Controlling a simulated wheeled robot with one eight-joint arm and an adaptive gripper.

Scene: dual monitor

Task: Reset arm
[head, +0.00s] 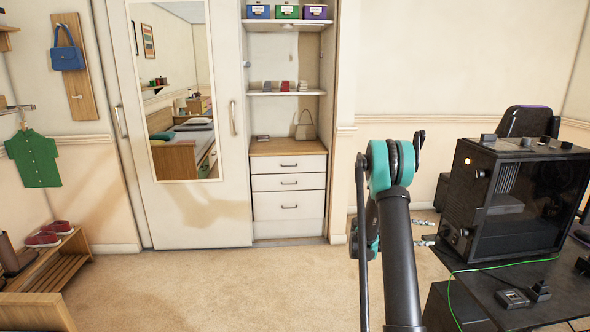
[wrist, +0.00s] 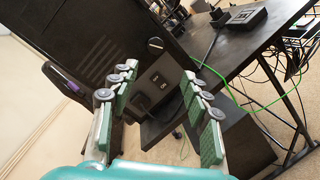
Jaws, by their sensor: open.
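My arm rises from the lower right of the head view and bends at a teal joint. My gripper (head: 428,232) shows small beside it, by the left side of a black computer case (head: 527,215). In the wrist view my gripper (wrist: 163,80) is open, with its green-padded fingers apart and nothing between them. Beyond the fingers is the computer case (wrist: 100,50), with vent slots and a panel (wrist: 161,84) bearing labelled switches. The panel appears between the fingers. I cannot tell whether a finger touches it.
The case stands on a black desk (head: 560,290) with a green cable (head: 455,300) and small black devices (head: 513,298). A dark chair (head: 528,122) is behind. The carpet (head: 230,285) is clear left of my arm, before the wardrobe (head: 186,215) and drawers (head: 288,205).

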